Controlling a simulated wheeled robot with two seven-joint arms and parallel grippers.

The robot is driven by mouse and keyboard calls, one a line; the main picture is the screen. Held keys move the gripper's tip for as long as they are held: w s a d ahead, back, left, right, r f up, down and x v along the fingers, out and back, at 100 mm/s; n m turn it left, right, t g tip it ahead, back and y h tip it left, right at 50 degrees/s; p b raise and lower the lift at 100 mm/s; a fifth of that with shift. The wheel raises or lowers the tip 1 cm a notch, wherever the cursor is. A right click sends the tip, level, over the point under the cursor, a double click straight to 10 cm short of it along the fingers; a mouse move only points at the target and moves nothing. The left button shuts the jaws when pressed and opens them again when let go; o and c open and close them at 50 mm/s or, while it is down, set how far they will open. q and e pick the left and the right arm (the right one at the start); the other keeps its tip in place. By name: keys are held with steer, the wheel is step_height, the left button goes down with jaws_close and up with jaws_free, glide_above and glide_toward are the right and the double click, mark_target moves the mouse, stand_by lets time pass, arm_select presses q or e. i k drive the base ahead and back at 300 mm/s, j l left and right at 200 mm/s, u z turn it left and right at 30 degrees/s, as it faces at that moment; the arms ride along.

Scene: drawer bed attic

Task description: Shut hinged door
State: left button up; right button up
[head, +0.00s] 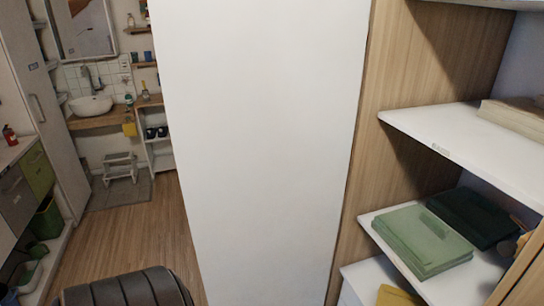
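A tall white panel (258,150), which looks like the hinged door, fills the middle of the head view. Its right edge runs along the wooden side panel (400,75) of a shelf unit. Its left edge stands out in front of the room behind. The shelves to the right are uncovered. The door's top and bottom are out of the picture, and no handle shows on this face. Neither of my grippers is in view.
White shelves (470,137) at the right hold folded green cloths (422,240) and a darker stack (472,216). A dark ribbed rounded thing (128,290) is at the bottom left. Wooden floor (130,232) is open left of the door, towards a washbasin (90,106).

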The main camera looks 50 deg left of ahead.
mark_target(261, 97)
steer(key=k+l+z, duration=0.1)
steer(key=k+z, duration=0.15)
steer(key=k, duration=0.25)
steer(key=k+l+z, duration=0.15)
steer(key=k+z, duration=0.15)
steer(key=k, duration=0.25)
steer(key=j+z, duration=0.3)
steer(key=j, duration=0.35)
steer(key=k+j+z, duration=0.1)
steer(key=j+z, duration=0.2)
steer(key=j, duration=0.3)
steer(key=k+j, duration=0.1)
steer(key=j, duration=0.5)
steer(key=k+j, duration=0.1)
steer(key=j, duration=0.5)
steer(key=k+j, duration=0.1)
steer(key=j, duration=0.5)
steer(key=k+j, duration=0.1)
steer(key=j, duration=0.5)
steer(key=k+j, duration=0.1)
steer(key=j, duration=0.5)
steer(key=k+j, duration=0.1)
steer(key=j, duration=0.5)
